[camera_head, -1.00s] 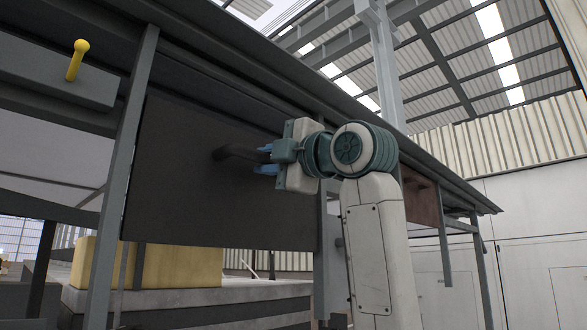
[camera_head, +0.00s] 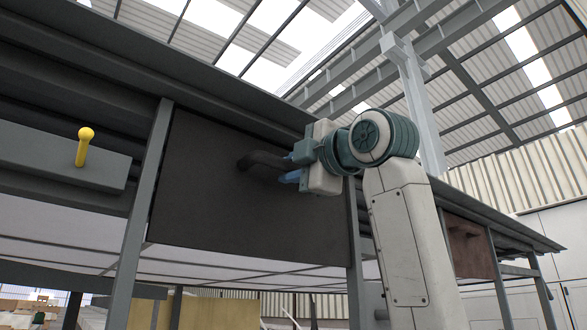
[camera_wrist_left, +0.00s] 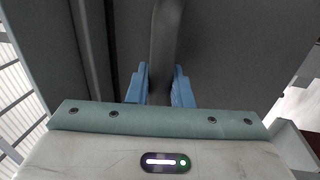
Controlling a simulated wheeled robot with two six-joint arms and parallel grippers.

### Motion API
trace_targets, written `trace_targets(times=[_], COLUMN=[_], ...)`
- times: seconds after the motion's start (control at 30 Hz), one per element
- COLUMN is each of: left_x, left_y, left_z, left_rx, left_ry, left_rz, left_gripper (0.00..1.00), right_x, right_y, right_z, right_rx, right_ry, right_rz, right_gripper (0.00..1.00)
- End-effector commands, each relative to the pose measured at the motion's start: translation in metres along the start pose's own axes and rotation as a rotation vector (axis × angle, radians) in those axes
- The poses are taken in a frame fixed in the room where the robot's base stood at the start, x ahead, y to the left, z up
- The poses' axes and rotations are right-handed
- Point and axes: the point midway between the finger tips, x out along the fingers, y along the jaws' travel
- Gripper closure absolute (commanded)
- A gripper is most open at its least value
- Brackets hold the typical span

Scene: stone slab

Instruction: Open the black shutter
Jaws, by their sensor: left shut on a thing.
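The black shutter (camera_head: 215,205) is a flat dark panel hanging between grey posts under the metal frame. Its dark curved handle (camera_head: 262,163) sticks out from the panel's upper middle. My left gripper (camera_head: 287,167) comes to the handle from the right, with its blue fingers around the handle's end. In the left wrist view the handle (camera_wrist_left: 165,45) runs down between the blue fingers of the gripper (camera_wrist_left: 160,88), which is shut on it. The fingers hide part of the handle. My right gripper is not in view.
A grey beam with a yellow knob (camera_head: 84,147) is left of the shutter. A grey post (camera_head: 145,210) stands at the shutter's left edge. A reddish-brown panel (camera_head: 470,246) hangs farther right. Yellow blocks show low behind the shutter.

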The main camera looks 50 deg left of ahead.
Motion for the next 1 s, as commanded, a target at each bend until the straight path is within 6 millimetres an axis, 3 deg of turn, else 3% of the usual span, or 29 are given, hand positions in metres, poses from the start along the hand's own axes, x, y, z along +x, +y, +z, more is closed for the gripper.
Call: trace_targets(times=[0.03, 0.13, 0.47, 1.0], left_x=[0.001, 0.001, -0.004, -0.095], left_y=[0.008, 0.007, 0.004, 0.002], left_z=[0.000, 0.000, 0.000, 0.000], left_rx=[-0.001, -0.001, -0.001, 0.000], left_ry=[-0.003, -0.002, -0.002, -0.003], left_rz=[0.016, 0.016, 0.012, 0.013], left_gripper=[0.76, 0.60, 0.60, 0.60], right_x=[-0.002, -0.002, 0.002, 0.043], right_y=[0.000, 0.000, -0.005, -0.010], right_z=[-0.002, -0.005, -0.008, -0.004], right_rx=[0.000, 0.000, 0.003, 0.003], right_ry=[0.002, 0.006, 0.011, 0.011], right_rz=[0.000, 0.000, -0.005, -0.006], right_gripper=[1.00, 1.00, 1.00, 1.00])
